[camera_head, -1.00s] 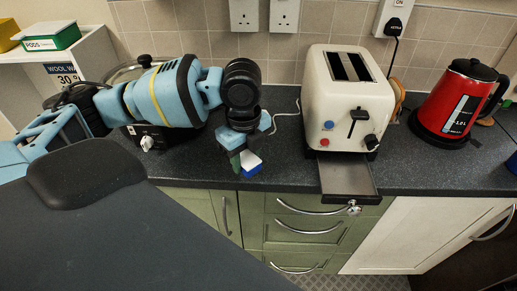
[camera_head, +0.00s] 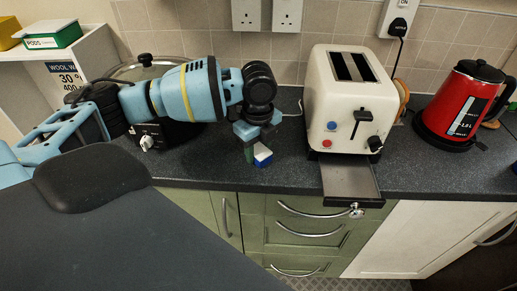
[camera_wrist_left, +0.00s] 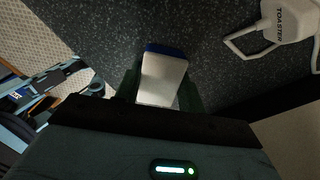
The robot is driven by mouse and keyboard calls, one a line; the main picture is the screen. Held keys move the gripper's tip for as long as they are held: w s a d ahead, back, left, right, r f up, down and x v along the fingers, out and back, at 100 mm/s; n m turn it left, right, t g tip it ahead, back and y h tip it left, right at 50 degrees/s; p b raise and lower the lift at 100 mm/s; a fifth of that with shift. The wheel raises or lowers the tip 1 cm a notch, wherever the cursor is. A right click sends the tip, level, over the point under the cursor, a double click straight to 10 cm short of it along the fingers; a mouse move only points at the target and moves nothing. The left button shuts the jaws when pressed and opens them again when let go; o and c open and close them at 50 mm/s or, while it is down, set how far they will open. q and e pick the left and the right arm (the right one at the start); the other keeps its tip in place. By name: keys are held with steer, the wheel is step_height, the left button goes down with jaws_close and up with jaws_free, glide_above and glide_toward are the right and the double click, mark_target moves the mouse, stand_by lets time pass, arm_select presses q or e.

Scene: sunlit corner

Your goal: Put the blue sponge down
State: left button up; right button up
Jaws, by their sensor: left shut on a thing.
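The blue sponge (camera_head: 263,157) has a white face and a blue face. My left gripper (camera_head: 256,150) is shut on it and holds it near the front edge of the dark worktop (camera_head: 215,165), left of the toaster. In the left wrist view the sponge (camera_wrist_left: 163,78) sits between the two fingers (camera_wrist_left: 160,92), its white side facing the camera and its blue edge at the far end. Whether its underside touches the worktop cannot be told. My right gripper is in neither view.
A cream toaster (camera_head: 350,105) stands to the right, its crumb tray (camera_head: 349,179) pulled out over the counter edge. A red kettle (camera_head: 462,105) is further right. A lidded pot (camera_head: 150,68) stands behind my left arm. Green drawers (camera_head: 310,225) are below.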

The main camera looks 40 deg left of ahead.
mark_target(258, 149)
arm_select(q)
steer(key=shift+f, duration=0.15)
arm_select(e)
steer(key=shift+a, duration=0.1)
arm_select(q)
steer(key=o, duration=0.9)
steer(key=shift+f, duration=0.1)
steer(key=shift+o, duration=0.2)
step_height(258, 149, up, 12)
steer(key=p, duration=0.1)
steer(key=shift+r, duration=0.2)
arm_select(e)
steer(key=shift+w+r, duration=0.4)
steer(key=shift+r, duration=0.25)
arm_select(q)
steer(key=shift+f, duration=0.1)
